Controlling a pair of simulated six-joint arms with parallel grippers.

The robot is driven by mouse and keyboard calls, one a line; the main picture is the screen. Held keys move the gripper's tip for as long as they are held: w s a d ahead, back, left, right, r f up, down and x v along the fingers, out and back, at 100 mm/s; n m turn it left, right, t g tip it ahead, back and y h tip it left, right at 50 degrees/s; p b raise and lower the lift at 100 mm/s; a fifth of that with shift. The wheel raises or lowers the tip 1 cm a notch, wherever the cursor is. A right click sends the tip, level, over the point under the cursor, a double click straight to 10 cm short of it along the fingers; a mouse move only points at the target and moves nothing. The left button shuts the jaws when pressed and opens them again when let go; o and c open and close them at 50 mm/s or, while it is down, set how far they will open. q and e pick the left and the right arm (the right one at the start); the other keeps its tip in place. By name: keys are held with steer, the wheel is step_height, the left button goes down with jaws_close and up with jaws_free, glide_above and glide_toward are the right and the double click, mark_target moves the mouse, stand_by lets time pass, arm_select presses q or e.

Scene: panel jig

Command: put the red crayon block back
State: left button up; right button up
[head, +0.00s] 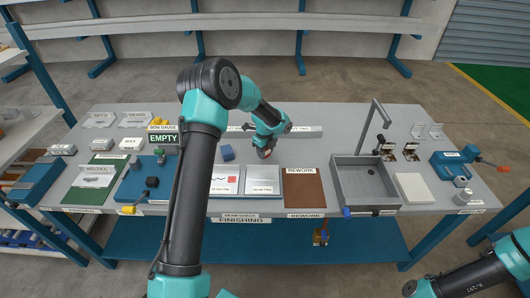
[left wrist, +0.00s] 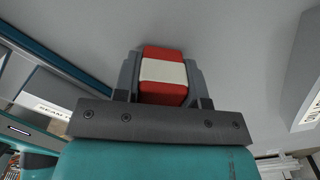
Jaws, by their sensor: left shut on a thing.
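The red crayon block (left wrist: 163,75) is red with a white band around its middle. In the left wrist view my left gripper (left wrist: 165,78) is shut on it, with one dark finger at each side. The grey bench top shows beyond the block; I cannot tell how high the block is above it. In the head view my left gripper (head: 265,153) points down over the middle of the bench (head: 340,150), and the block is mostly hidden there. My right arm shows at the lower right, but its gripper is not in view.
A blue block (head: 227,153) stands left of my left gripper. White panels (head: 262,180), a brown REWORK mat (head: 304,188) and a grey sink (head: 365,182) with a tall tap line the front. Bare bench lies between the rail and the panels.

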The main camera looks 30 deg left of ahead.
arm_select(q)
steer(key=shift+f, duration=0.35)
steer(key=o, duration=0.8)
step_height(320, 180, up, 12)
steer(key=shift+r, duration=0.15)
stand_by(0.8)
